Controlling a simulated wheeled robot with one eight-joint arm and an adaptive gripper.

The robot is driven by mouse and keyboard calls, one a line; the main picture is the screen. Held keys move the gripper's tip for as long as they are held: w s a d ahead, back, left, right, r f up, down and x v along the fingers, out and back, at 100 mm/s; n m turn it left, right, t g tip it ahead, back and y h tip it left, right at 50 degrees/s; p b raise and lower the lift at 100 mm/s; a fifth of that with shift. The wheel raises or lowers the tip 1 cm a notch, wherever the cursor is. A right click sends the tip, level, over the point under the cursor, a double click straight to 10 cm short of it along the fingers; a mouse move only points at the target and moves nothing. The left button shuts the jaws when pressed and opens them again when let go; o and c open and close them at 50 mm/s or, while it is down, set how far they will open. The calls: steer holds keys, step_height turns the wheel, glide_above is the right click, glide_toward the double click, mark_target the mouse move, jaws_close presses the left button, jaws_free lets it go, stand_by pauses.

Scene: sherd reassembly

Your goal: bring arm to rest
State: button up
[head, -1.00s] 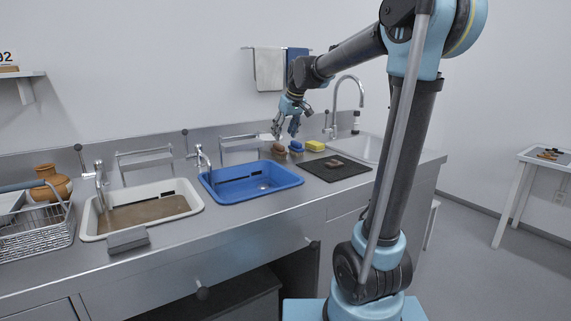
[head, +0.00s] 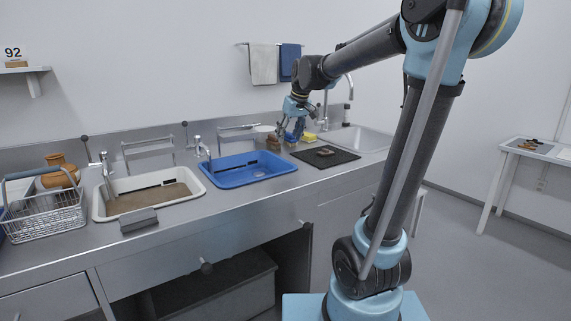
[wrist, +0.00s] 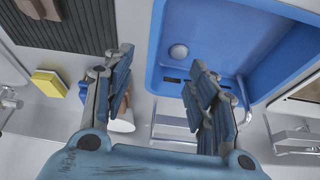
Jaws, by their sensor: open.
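My gripper (head: 293,132) hangs fingers-down over the back of the steel counter, right of the blue basin, in the head view. In the wrist view my gripper (wrist: 160,90) has its two fingers spread wide with nothing between them. The brushes by the wall are largely hidden behind the fingers. My arm reaches up and across from the right of the head view, with the elbow raised.
A blue basin (head: 232,182), a basin of brown water (head: 108,209) and a wire basket (head: 45,229) line the counter. A dark mat (head: 345,157) bears a brown sherd (head: 324,152). A yellow sponge (wrist: 48,84) lies near my gripper. A white side table (head: 508,148) stands right.

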steer(key=s+d+f+m, duration=0.2)
steer(key=s+d+f, duration=0.3)
steer(key=s, duration=0.5)
steer(key=s+d+f+m+g+h, duration=0.1)
steer(key=s+d+f+m, duration=0.1)
steer(key=s+d+f, duration=0.4)
steer(key=s+d+f+m+h, duration=0.1)
steer(key=s+d+f, duration=0.5)
steer(key=s+f, duration=0.5)
steer(key=s, duration=0.4)
steer(key=shift+s+d+m+g, duration=0.2)
steer(key=shift+s+m+g, duration=0.15)
steer(key=shift+m+g, duration=0.05)
steer(key=shift+w+f, duration=0.2)
steer(key=shift+w, duration=0.25)
steer(key=c, duration=0.5)
steer(key=shift+d, duration=0.15)
